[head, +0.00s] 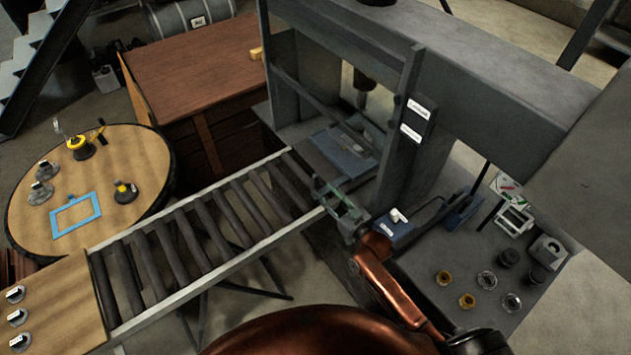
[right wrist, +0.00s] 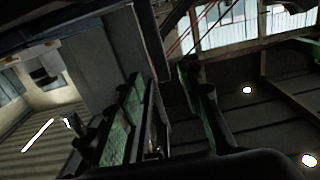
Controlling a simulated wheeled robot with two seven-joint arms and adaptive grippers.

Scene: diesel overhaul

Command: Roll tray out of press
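The tray (head: 346,152) is a flat blue-grey piece lying inside the grey press (head: 405,150), at the inner end of the roller conveyor (head: 215,225). My right gripper (head: 338,203) has green finger pads and is at the conveyor's press end, in front of the tray in the head view. Its fingers stand apart in the right wrist view (right wrist: 160,105), with no tray clearly between them. Whether a finger touches the tray or press frame cannot be told. My left gripper is not in view.
A round table (head: 140,205) with a blue frame and several small parts stands left of the conveyor. A wooden desk (head: 190,75) stands behind it. A small blue block (head: 395,228) and a grey bench (head: 460,265) with several rings lie right of my gripper.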

